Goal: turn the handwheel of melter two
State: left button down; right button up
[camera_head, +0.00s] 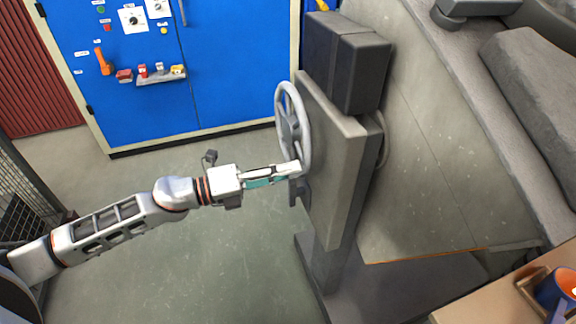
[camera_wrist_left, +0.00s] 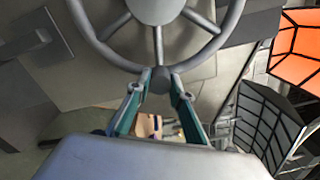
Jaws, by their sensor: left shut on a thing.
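The grey spoked handwheel (camera_head: 289,127) stands upright on the left face of a grey panel (camera_head: 338,175) on a post. My left gripper (camera_head: 296,168) reaches in from the left and is shut at the bottom of the wheel's rim. In the left wrist view, the handwheel (camera_wrist_left: 155,10) fills the top, with its hub cut by the upper edge. There the gripper's two teal-lined fingers (camera_wrist_left: 161,80) are on either side of a grey round knob at the lowest part of the rim. My right gripper is not in view.
A blue cabinet (camera_head: 235,70) with knobs and an orange handle (camera_head: 103,62) stands behind. A dark box (camera_head: 362,75) tops the panel. A wire-mesh cage (camera_head: 20,185) is at the left. A table with a blue mug (camera_head: 553,291) is at the lower right. Open floor lies below my arm.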

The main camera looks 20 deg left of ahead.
pick_arm(q)
jog(key=f+m+b, duration=0.3)
jog(key=shift+w+a+f, duration=0.25)
jog(key=shift+w, duration=0.15)
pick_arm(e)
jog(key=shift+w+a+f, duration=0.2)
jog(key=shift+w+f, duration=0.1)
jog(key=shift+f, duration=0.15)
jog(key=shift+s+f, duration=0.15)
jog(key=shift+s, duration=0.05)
pick_arm(q)
jog(key=c, duration=1.8)
grip_release()
jog(key=shift+w+r, duration=0.1)
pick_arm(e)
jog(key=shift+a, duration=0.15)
pick_arm(q)
jog(key=v, duration=1.2)
